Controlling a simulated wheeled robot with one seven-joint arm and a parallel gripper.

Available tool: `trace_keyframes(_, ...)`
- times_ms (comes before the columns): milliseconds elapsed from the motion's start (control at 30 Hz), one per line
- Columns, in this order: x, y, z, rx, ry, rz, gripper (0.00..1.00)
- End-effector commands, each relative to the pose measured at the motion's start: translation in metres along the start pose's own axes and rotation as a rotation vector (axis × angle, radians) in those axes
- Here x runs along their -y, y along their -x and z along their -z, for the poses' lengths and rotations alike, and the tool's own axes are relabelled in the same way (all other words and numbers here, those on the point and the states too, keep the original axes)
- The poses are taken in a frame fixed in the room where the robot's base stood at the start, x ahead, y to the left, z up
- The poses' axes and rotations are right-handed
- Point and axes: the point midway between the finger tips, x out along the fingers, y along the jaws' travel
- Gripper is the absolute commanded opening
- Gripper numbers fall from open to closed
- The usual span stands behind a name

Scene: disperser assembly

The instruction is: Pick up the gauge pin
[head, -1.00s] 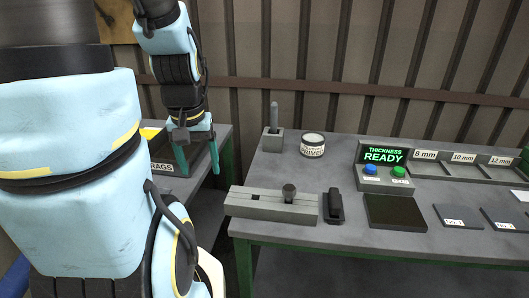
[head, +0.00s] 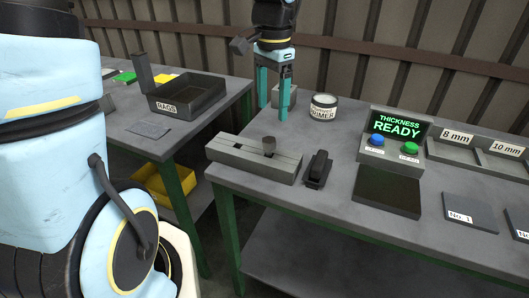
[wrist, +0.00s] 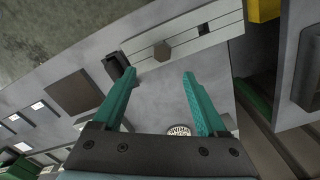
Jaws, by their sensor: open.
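The gauge pin, an upright grey pin in a small grey block in the earlier head view, is now hidden behind my gripper. Part of its grey block (head: 274,97) shows between the fingers. My gripper (head: 274,113) is open, its two teal fingers pointing down in front of the block at the back left of the bench. In the wrist view my open gripper (wrist: 160,74) has only bare bench between its fingertips. The pin cannot be made out there.
The primer tin (head: 323,107) stands just right of the gripper. A grey slotted bar with a knob (head: 255,158) and a black clamp-like piece (head: 318,169) lie in front. The thickness display (head: 395,135) is further right. A rags tray (head: 188,98) sits on the left table.

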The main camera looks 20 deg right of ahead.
Motion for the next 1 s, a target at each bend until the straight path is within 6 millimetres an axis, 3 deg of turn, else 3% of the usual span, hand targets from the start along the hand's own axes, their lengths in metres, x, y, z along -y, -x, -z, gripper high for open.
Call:
trace_keyframes(300,-0.002,-0.044,0.0,0.004,-0.007,-0.003,0.75)
trace_keyframes(567,-0.001,-0.064,-0.003,0.005,-0.004,-0.004,0.75)
trace_keyframes(800,0.001,-0.098,-0.006,0.004,-0.006,-0.003,0.75)
trace_keyframes(1000,0.001,-0.106,-0.005,0.0,-0.005,-0.001,0.75)
